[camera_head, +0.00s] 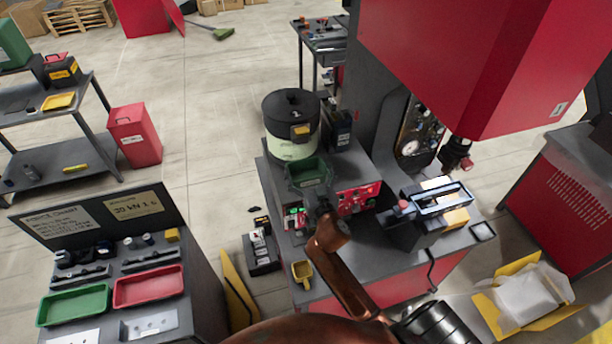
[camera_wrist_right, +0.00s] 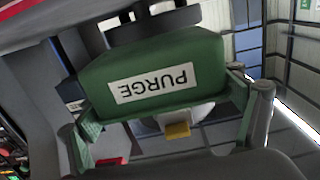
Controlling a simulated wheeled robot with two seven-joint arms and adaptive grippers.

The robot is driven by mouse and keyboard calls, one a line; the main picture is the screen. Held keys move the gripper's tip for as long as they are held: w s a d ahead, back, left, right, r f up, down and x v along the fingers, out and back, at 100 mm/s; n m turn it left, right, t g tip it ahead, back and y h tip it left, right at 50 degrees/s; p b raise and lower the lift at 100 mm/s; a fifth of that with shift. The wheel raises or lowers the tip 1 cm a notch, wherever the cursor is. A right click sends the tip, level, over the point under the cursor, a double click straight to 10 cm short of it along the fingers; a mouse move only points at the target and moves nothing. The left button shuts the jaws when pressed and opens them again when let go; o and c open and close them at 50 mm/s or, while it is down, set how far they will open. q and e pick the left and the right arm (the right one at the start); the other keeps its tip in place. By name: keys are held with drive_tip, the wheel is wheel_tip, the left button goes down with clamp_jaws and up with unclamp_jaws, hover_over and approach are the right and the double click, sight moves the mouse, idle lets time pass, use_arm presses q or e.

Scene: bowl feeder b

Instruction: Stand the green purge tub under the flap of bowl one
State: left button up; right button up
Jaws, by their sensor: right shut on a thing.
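The green purge tub (camera_head: 308,173) is in my right gripper (camera_head: 318,200), in front of the bowl feeder. In the wrist view the tub (camera_wrist_right: 205,68) shows its PURGE label upside down, with a finger on either side. The feeder bowl (camera_head: 290,147) is pale green with a black lid. Its small yellow flap (camera_head: 302,130) faces the tub, and the tub appears just in front of and below it. The flap also shows past the tub in the wrist view (camera_wrist_right: 178,130). I cannot tell whether the tub's base touches the bench. My left gripper is out of view.
The red control panel with buttons (camera_head: 355,199) is right of the tub. A dark box (camera_head: 339,128) stands close to the bowl's right. A red press head (camera_head: 470,60) overhangs the bench's right side. A yellow scoop (camera_head: 302,272) hangs at the bench front.

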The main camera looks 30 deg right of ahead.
sight(303, 169)
drive_tip(key=shift+w+d+f, duration=0.2)
drive_tip(key=shift+w+f, duration=0.2)
drive_tip(key=shift+f, duration=1.65)
drive_tip(key=shift+f, duration=0.1)
drive_tip(key=o, duration=1.2)
drive_tip(key=shift+c, duration=0.2)
drive_tip(key=shift+s+a, duration=0.1)
drive_tip(key=b+v, duration=0.2)
drive_tip(key=v, duration=0.9)
drive_tip(key=shift+s, duration=0.4)
